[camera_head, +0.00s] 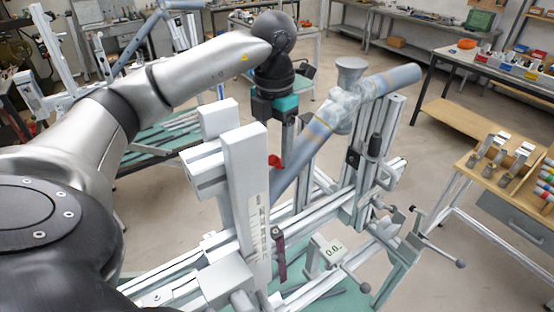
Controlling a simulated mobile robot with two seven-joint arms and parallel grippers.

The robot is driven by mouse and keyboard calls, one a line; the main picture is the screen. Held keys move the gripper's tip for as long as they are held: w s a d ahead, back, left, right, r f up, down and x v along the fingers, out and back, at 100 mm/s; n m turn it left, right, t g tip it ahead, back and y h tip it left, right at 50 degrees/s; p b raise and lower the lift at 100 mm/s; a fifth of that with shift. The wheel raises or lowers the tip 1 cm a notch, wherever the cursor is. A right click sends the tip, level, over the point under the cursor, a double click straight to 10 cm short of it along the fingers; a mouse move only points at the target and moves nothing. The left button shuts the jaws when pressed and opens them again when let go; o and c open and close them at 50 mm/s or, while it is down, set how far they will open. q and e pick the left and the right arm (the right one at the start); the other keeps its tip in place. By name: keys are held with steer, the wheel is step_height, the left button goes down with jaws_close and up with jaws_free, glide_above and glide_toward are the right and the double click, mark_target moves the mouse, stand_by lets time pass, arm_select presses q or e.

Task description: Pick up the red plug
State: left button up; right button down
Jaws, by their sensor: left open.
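The red plug (275,161) is a small red piece in the middle of the camera_head view, just right of the upright white post of the jig. It sits by the lower part of the slanted blue-grey frame tube (312,140); I cannot tell whether it is in the tube or beside it. My left gripper (284,142) points down above the plug, with a black wrist and teal body. It is open, and its fingertips are partly hidden by the post and tube. I see nothing held in it. My right gripper is not in view.
The white post (246,190) with a scale stands close to my left gripper. A wooden bench (500,165) with metal parts stands at right. Open floor lies between jig and bench.

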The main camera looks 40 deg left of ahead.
mark_target(273, 156)
arm_select(q)
steer(key=shift+s+f+p, duration=0.15)
steer(key=shift+f+p, duration=0.15)
steer(key=shift+f, duration=1.35)
jaws_close()
